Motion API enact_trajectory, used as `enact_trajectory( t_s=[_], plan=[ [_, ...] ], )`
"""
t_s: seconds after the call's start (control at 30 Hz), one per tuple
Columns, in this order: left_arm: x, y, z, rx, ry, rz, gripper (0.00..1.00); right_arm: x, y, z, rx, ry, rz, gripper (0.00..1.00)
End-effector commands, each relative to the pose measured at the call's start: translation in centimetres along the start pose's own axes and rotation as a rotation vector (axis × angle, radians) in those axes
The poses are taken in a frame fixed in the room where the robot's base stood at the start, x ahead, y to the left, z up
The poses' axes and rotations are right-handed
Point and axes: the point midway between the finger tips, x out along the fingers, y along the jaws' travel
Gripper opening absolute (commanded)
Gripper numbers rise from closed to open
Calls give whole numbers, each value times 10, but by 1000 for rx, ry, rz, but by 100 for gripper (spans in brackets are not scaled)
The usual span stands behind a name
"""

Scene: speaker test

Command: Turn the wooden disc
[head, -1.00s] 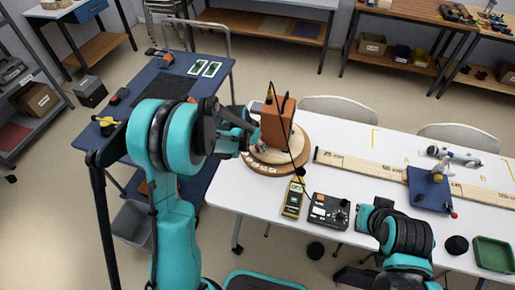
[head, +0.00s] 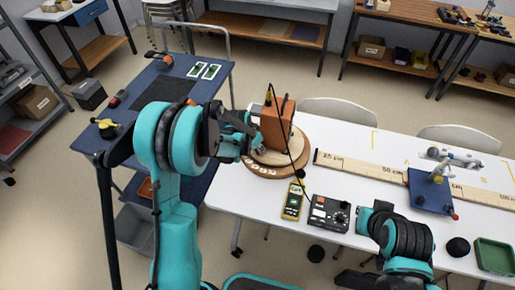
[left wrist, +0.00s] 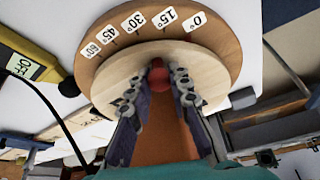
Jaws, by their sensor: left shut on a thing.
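The wooden disc (head: 293,160) lies on the white table's left end, a smaller pale disc (left wrist: 205,72) on top of a wider brown one (left wrist: 226,40). The brown rim carries angle labels from 0° to 60°. An orange-brown speaker box (head: 277,128) stands upright on the disc.
A yellow meter (head: 293,201) and a black control box (head: 329,213) lie in front of the disc, with a cable running up past the speaker. A long ruler (head: 360,167) starts just right of the disc. A blue stand (head: 430,192) sits farther right.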

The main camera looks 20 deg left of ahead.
Motion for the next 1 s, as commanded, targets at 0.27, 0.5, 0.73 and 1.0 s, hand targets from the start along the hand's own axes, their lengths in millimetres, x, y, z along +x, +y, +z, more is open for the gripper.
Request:
enact_trajectory(
  t_s=[0.27, 0.5, 0.73, 1.0],
  plan=[
    [0, 9, 1, -66, -1, -27, 0, 2, 0, 2, 0, 0, 0, 0],
    [0, 21, 1, -168, 0, -70, 0, 4, 0, 3, 0, 0, 0, 0],
    [1, 32, 0, -274, -1, -113, 0, 7, 0, 5, 0, 0, 0, 0],
    [2, 43, -3, -379, -1, -156, 0, 8, 0, 6, 0, 0, 0, 0]
  ],
)
